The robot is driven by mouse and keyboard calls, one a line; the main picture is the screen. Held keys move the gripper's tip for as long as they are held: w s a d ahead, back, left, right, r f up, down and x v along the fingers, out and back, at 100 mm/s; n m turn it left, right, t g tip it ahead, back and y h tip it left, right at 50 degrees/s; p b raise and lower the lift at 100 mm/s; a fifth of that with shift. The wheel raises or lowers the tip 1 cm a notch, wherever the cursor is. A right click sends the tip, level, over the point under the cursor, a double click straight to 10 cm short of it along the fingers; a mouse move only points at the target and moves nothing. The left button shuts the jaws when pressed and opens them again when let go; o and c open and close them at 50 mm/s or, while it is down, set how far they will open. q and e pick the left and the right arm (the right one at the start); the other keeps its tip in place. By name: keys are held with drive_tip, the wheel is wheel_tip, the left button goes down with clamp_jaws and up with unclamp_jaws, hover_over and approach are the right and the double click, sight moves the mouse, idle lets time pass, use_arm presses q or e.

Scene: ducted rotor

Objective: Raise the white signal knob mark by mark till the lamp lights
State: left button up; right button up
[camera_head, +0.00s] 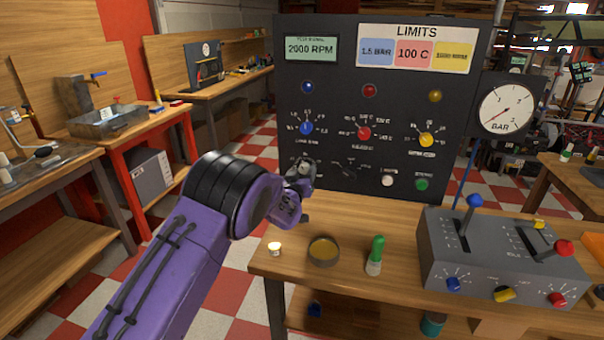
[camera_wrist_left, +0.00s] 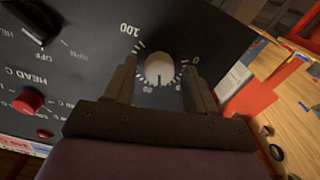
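The white signal knob (camera_wrist_left: 159,68) is on the dark panel (camera_head: 335,60) and shows between my left fingers in the left wrist view. A dark line marks its lower edge there, among printed scale marks; the exact reading is not clear. My left gripper (camera_head: 303,178) is at the lower left of the panel in the head view and hides the knob there. Its fingers are apart, one on each side of the knob, with visible gaps. The blue lamp (camera_head: 307,87), red lamp (camera_head: 370,90) and yellow lamp (camera_head: 435,95) look dull. My right gripper is out of view.
Blue (camera_head: 306,128), red (camera_head: 364,133) and yellow (camera_head: 426,140) knobs sit above the white button (camera_head: 387,180) and green button (camera_head: 421,184). A grey lever box (camera_head: 500,262), bowl (camera_head: 323,252) and green-capped bottle (camera_head: 375,256) stand on the bench (camera_head: 400,290).

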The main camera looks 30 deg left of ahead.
use_arm(q)
drive_tip(key=c, duration=0.8)
drive_tip(key=shift+f+m+b, duration=0.15)
drive_tip(key=shift+m+b, duration=0.25)
drive_tip(key=shift+m, duration=0.2)
drive_tip(key=shift+m+b, duration=0.4)
drive_tip(key=shift+m, duration=0.3)
drive_tip(key=shift+m+b, duration=0.35)
drive_tip(key=shift+m, duration=0.75)
drive_tip(key=shift+r, duration=0.2)
drive_tip(key=o, duration=1)
drive_tip(key=shift+o, duration=0.2)
drive_tip(key=shift+s, duration=0.1)
